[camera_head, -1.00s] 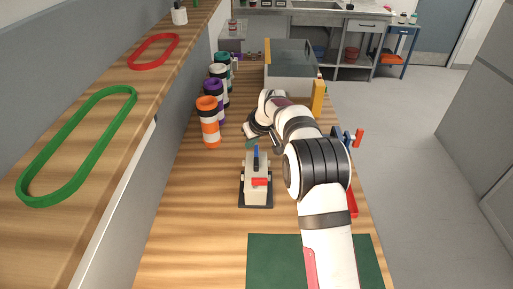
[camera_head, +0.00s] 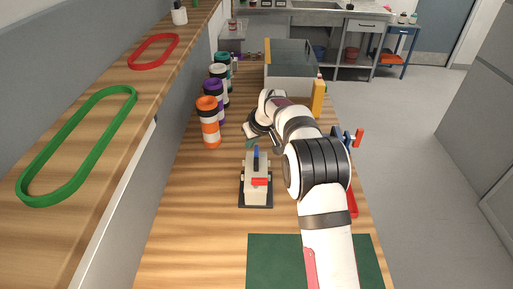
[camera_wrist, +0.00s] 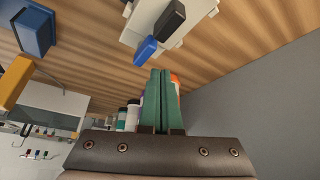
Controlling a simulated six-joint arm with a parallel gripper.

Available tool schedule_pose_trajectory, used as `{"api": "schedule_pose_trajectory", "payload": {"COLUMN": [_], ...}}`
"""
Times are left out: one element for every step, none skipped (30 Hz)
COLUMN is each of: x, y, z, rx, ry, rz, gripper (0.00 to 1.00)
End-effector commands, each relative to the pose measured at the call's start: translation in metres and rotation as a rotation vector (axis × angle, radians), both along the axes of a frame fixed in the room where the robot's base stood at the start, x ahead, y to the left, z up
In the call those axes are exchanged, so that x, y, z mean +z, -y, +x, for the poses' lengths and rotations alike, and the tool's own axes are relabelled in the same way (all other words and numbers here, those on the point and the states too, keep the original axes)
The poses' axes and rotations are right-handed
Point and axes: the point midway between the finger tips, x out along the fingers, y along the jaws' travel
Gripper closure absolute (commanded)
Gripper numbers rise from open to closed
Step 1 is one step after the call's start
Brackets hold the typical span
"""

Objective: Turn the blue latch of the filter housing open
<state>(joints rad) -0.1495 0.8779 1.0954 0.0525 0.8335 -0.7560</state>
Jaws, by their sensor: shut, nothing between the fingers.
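The filter housing (camera_head: 256,192) is a pale block on a dark base plate in the middle of the bench. Its blue latch (camera_head: 256,153) stands up at the far end of its top, and a red piece (camera_head: 260,182) is on the near side. In the wrist view the blue latch (camera_wrist: 146,49) sticks out from the pale housing (camera_wrist: 190,15), beside a black part. My gripper (camera_wrist: 158,75) has green fingers pressed together with nothing between them. The fingertips are close to the blue latch, with a small gap in the picture; contact cannot be told. In the head view the fingers are small, just beyond the housing.
Several banded tubes, the nearest orange and white (camera_head: 209,125), stand left of my arm. A blue and red fitting (camera_head: 352,138) is at the right edge. A green mat (camera_head: 275,262) lies in front.

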Motion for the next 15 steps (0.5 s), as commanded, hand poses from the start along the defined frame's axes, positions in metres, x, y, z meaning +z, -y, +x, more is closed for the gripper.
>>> {"api": "schedule_pose_trajectory", "payload": {"x": [0.0000,0.0000,0.0000,0.0000,0.0000,-0.0002,-0.0006,-0.0012,-0.0022,-0.0031,-0.0042,-0.0057,-0.0069,-0.0082,-0.0099], "y": [0.0000,0.0000,0.0000,0.0000,0.0000,0.0000,0.0000,0.0000,0.0000,0.0001,0.0001,0.0001,0.0001,0.0001,0.0001], "z": [0.0000,0.0000,0.0000,0.0000,0.0000,0.0000,0.0000,0.0000,0.0000,-0.0001,-0.0001,0.0001,0.0001,0.0001,0.0001], "rx": [0.000,0.000,0.000,0.000,0.000,0.000,0.000,0.000,0.000,0.000,0.000,0.001,0.001,0.001,0.001], "ry": [0.000,0.000,0.000,0.000,0.000,0.000,0.000,0.000,-0.001,-0.001,-0.001,0.000,0.000,0.000,0.000], "rz": [0.000,0.000,0.000,0.000,0.000,0.000,0.000,0.000,-0.001,-0.001,-0.001,0.000,0.000,0.000,0.000], "gripper": [1.00,1.00,1.00,1.00,1.00,1.00,1.00,1.00,1.00,1.00,1.00,1.00,1.00,1.00,1.00]}}
